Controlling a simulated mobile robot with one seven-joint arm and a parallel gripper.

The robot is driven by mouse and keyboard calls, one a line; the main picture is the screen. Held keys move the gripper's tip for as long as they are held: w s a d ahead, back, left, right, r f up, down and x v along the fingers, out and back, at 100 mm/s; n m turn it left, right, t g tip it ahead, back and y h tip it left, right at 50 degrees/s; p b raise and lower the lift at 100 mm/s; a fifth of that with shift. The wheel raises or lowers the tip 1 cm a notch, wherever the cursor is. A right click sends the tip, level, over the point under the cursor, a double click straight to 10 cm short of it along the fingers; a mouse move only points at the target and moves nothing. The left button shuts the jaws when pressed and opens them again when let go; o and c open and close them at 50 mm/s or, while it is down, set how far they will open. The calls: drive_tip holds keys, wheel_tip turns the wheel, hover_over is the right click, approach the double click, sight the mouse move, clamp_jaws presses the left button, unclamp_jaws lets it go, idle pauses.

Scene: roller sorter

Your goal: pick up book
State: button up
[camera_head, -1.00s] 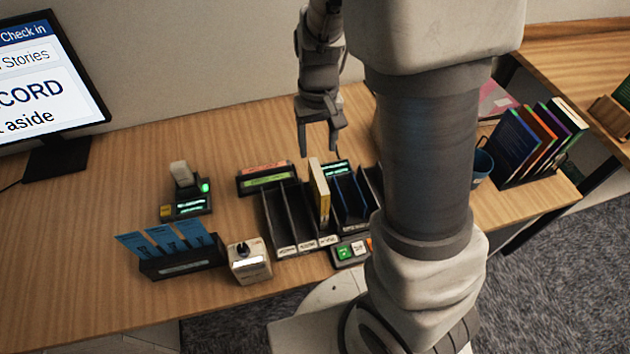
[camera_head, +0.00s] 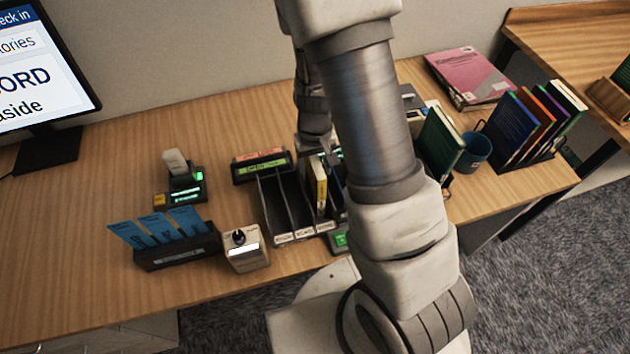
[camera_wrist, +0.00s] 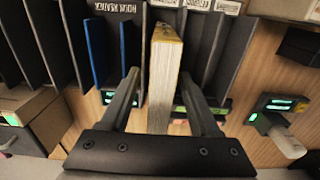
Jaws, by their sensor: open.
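A yellow book (camera_head: 318,181) stands upright in a slot of the dark roller sorter (camera_head: 272,210), between its dividers. In the wrist view the book (camera_wrist: 164,70) shows its pale page edge and a yellow top, and it lies between the two fingers of my gripper (camera_wrist: 163,90). The fingers are open, one on each side of the book, with visible gaps. In the head view my gripper (camera_head: 320,150) is just behind and above the book, partly hidden by my arm. The right part of the sorter is hidden behind my arm.
A green book (camera_head: 440,142) and blue mug (camera_head: 476,150) stand right of my arm, near a rack of several books (camera_head: 510,130). A pink book (camera_head: 468,75) lies behind. Left are a blue-card holder (camera_head: 175,250), a small beige box (camera_head: 245,250) and a monitor (camera_head: 40,75).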

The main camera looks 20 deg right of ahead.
clamp_jaws()
idle(0.3)
idle(1.1)
